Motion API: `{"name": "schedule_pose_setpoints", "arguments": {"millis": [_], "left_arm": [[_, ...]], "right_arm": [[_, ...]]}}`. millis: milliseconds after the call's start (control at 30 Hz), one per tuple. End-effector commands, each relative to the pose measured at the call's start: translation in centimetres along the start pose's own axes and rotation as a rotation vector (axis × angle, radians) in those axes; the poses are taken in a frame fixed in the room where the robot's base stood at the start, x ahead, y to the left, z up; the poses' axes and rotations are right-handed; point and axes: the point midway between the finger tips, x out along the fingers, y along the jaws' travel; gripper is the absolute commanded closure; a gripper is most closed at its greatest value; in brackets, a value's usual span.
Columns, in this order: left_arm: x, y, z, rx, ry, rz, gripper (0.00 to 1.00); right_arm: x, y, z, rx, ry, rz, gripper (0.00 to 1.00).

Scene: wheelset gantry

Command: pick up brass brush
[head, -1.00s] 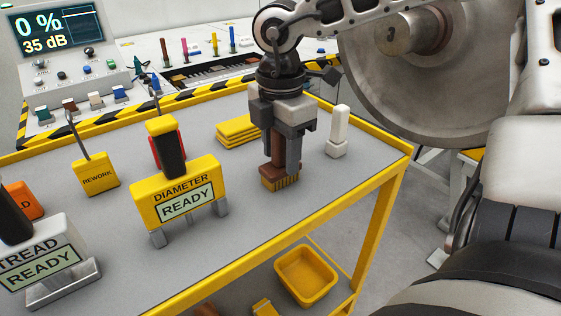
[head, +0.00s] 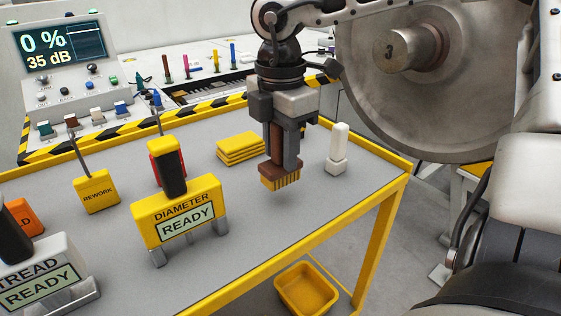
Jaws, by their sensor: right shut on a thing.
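The brass brush (head: 280,176) has a brown handle and block with yellow bristles pointing down. My right gripper (head: 284,150) is shut on its upright handle, and the jaws hide part of it. The bristles hang a little above the grey top of the yellow-edged cart (head: 262,226). My left gripper does not show.
The yellow diameter gauge (head: 180,212) stands left of the brush. A yellow stack of pads (head: 240,148) lies behind it, and a white upright block (head: 338,150) stands to the right. A large wheel (head: 430,80) is beyond the cart's right edge. A yellow bin (head: 305,290) sits below.

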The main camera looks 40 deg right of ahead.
Motion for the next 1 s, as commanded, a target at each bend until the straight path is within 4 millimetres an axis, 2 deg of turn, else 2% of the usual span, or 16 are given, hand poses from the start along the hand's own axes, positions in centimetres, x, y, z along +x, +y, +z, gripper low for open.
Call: {"name": "schedule_pose_setpoints", "arguments": {"millis": [33, 300, 500, 700, 1000], "left_arm": [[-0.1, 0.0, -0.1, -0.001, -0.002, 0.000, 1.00], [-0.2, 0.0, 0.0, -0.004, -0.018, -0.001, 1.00], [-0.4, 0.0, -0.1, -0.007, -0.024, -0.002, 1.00], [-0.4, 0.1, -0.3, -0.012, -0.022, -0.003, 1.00], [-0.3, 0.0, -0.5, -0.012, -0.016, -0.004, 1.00]], "right_arm": [[-1.5, 0.1, 0.0, 0.000, -0.001, 0.008, 0.87], [-8.3, 0.1, 0.0, 0.001, -0.002, 0.007, 0.87], [-11.8, 0.1, 0.0, -0.001, -0.001, 0.004, 0.87], [-13.6, 0.0, 0.0, -0.001, -0.001, 0.003, 0.87], [-13.9, 0.0, 0.0, -0.002, 0.000, 0.001, 0.87]]}}
